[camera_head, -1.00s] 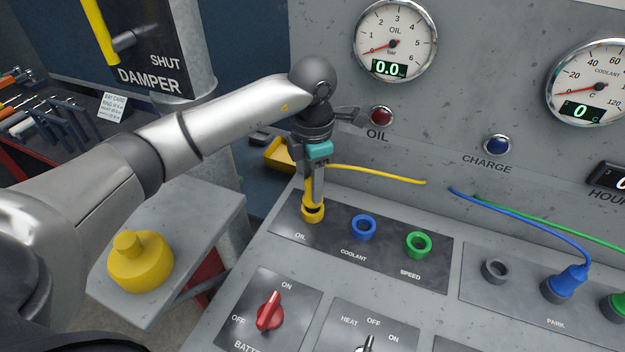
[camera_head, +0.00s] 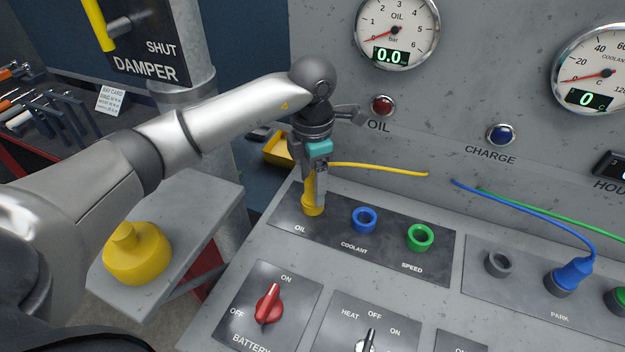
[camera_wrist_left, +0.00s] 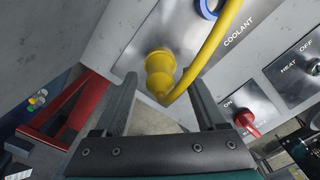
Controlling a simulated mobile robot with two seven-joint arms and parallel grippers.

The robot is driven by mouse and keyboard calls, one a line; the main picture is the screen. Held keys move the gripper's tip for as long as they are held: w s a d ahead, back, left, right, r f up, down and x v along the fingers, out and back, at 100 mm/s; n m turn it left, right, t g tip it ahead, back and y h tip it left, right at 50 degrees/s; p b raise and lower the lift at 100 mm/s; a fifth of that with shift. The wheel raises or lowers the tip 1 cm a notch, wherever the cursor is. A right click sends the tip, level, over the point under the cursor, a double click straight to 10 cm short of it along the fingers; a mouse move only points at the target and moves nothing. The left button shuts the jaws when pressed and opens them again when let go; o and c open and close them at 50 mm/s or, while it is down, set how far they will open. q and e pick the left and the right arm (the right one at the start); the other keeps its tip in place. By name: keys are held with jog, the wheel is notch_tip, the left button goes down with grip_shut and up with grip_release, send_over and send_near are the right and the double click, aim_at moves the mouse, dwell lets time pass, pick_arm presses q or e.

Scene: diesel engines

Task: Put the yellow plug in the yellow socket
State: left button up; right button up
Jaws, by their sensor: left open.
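The yellow plug (camera_head: 308,188) stands upright at the yellow socket (camera_head: 312,210) above the OIL label, with its yellow cable running off to the right. Plug and socket meet with no gap that I can see, but the full depth is hidden. My left gripper (camera_head: 314,196) points down over the plug, its fingers around it. In the left wrist view the yellow plug (camera_wrist_left: 160,70) shows between the two spread fingers of the left gripper (camera_wrist_left: 158,100), with room on both sides. The left gripper is open. My right gripper is not in view.
A blue socket (camera_head: 364,220) and a green socket (camera_head: 419,237) sit to the right on the same panel. A blue plug (camera_head: 570,276) stands in the PARK panel.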

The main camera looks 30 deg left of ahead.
pick_arm(q)
notch_tip(320, 180, up, 15)
jog(key=p, duration=0.1)
jog(key=shift+r+p, duration=0.15)
jog(key=shift+p, duration=0.15)
dwell(0.8)
